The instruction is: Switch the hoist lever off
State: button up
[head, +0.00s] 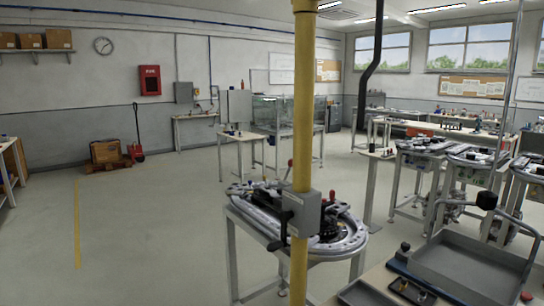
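A yellow post (301,100) stands upright in the middle of the head view. A grey box (302,213) is fixed to it at about the height of the ring track. A black lever (283,228) sits on the box's left side, with its dark handle end hanging down and to the left. No label for on or off can be read. The lever is in front of the oval ring track (355,240) on its table. My gripper is not in view, so its place relative to the lever cannot be told.
A bench at the lower right carries a grey tray (465,262) with a raised handle and small parts. More ring-track tables (422,147) stand at the right. A red pallet jack (136,150) and crate stand at the back left. The floor at left is clear.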

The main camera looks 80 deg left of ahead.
aim_at(290, 162)
jog(key=k+j+u, duration=0.2)
jog(key=u, duration=0.25)
jog(key=k+j+u, duration=0.2)
jog(key=j+u, duration=0.3)
jog(key=u, duration=1.45)
jog(key=l, duration=0.05)
